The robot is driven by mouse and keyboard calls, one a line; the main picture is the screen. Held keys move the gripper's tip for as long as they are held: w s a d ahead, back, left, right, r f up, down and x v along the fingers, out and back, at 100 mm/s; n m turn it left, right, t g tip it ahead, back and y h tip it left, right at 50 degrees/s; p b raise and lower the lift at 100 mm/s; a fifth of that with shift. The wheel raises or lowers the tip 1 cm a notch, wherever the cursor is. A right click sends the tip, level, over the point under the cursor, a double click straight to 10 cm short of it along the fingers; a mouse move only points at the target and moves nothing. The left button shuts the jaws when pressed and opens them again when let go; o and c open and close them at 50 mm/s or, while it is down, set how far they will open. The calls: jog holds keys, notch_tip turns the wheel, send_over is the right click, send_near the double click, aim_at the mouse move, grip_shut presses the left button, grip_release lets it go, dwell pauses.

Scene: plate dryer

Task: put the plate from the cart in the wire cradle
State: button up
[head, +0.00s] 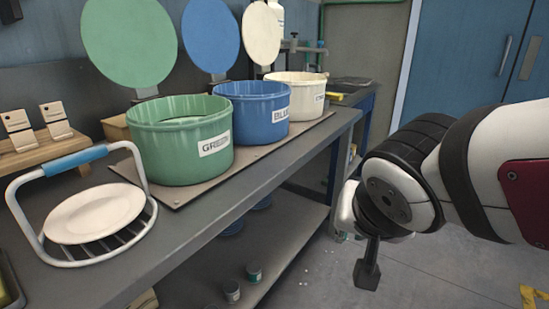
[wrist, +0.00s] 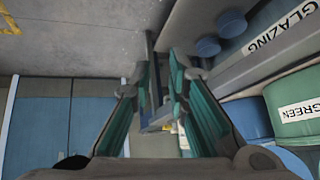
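A white round plate (head: 95,213) lies in a white wire cradle (head: 140,228) with a blue grip on its top bar, at the left of the bench in the head view. The plate rests nearly flat on the wire bars. I see no other plate and no clear cart. My gripper (head: 367,275) hangs beyond the bench's front edge at the right, well apart from the cradle and plate. In the wrist view the gripper's two greenish fingers (wrist: 160,85) stand apart with nothing between them. The cradle and plate are not in the wrist view.
Green (head: 180,140), blue (head: 252,115) and cream (head: 295,95) tubs with raised lids stand on a board on the bench (head: 200,240). A wooden block with white cards (head: 40,145) stands behind the cradle. Small jars (head: 254,272) are on the lower shelf. Floor at right is open.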

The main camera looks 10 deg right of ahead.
jog(key=s+d+n+g+y, duration=0.1)
jog(key=s+d+n+g, duration=0.2)
jog(key=s, duration=1.6)
jog(key=n+g, duration=0.1)
jog(key=g, duration=0.2)
jog(key=shift+s+f+n+g+y, duration=0.3)
jog(key=shift+s+f, duration=0.05)
jog(key=shift+f, duration=0.05)
notch_tip(320, 180, up, 24)
jog(key=t+p, duration=0.3)
jog(key=p, duration=1.9)
jog(key=shift+t, duration=0.3)
